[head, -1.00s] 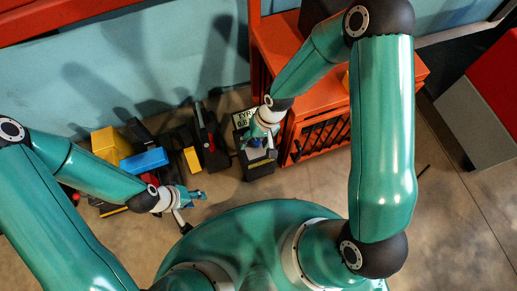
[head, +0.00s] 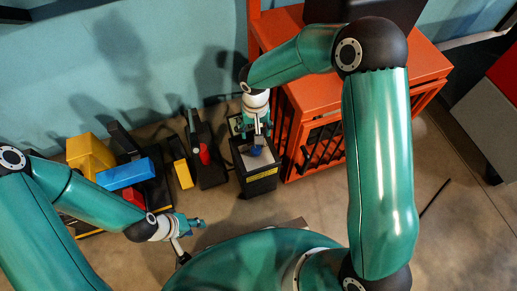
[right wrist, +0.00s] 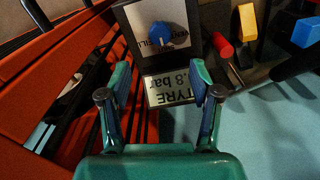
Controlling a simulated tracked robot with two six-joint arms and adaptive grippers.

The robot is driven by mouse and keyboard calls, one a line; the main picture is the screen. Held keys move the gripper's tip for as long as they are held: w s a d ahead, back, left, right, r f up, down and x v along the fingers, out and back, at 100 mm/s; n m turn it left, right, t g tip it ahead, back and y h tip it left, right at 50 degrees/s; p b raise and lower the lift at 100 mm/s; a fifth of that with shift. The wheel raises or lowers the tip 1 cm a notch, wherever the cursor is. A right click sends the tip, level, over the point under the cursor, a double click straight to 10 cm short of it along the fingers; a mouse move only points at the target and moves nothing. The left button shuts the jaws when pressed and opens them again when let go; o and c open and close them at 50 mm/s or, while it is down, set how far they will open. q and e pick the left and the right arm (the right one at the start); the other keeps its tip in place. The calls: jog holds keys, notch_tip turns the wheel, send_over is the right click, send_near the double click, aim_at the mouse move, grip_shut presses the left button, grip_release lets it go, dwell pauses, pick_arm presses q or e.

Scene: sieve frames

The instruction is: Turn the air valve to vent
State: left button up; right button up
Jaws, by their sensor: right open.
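The air valve is a blue knob (right wrist: 162,34) on a pale plate with lettering, on top of a dark box (head: 259,184). In the right wrist view the lettering near the knob seems to read VENT and FILL; I cannot tell where the knob points. A sign (right wrist: 171,88) reading TYRE and a bar value sits beside the plate. My right gripper (right wrist: 160,78) is open and empty, its fingers apart above the sign, short of the knob. In the head view it hangs over the box's far side. My left gripper (head: 194,224) is low at left; its jaw state is unclear.
An orange cabinet (head: 363,75) with a barred front stands close to the right of the box. To the left are a black device with a red part (head: 205,155), a blue block (head: 126,173) and a yellow block (head: 89,155). Bare floor lies in front.

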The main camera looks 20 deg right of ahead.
aim_at(256, 149)
notch_tip(256, 149, down, 12)
jog(key=b, duration=0.3)
jog(key=shift+r, duration=0.2)
